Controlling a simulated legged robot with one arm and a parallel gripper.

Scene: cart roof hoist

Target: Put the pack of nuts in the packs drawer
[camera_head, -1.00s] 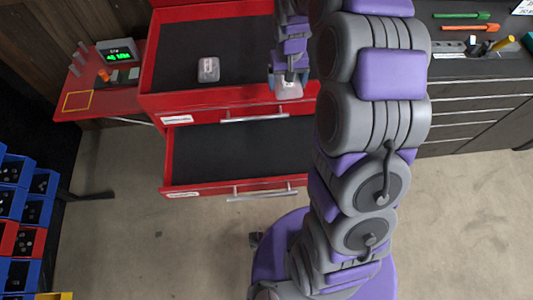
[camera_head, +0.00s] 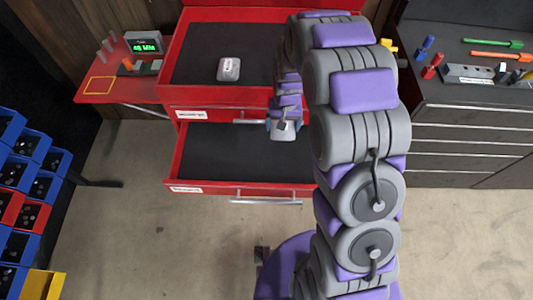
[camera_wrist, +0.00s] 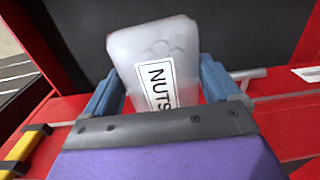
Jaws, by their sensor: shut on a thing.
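The pack of nuts (camera_wrist: 155,62) is a pale grey pouch with a white label reading NUTS. My gripper (camera_wrist: 160,95) is shut on it, one blue finger on each side. In the head view my gripper (camera_head: 283,124) holds the pack (camera_head: 284,133) in front of the upper drawer's front, above the lower drawer as seen from here. The upper red drawer (camera_head: 175,90) is open, with another pale pack (camera_head: 229,69) lying in it. The lower red drawer (camera_head: 225,160) is open, and its visible dark floor is empty. The drawer labels are too small to read.
A red side shelf (camera_head: 120,88) with a green display (camera_head: 144,43) stands left of the cart. Blue and red bins (camera_head: 30,180) are at far left. A dark workbench (camera_head: 465,110) with tools is at right. My arm hides the drawers' right part.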

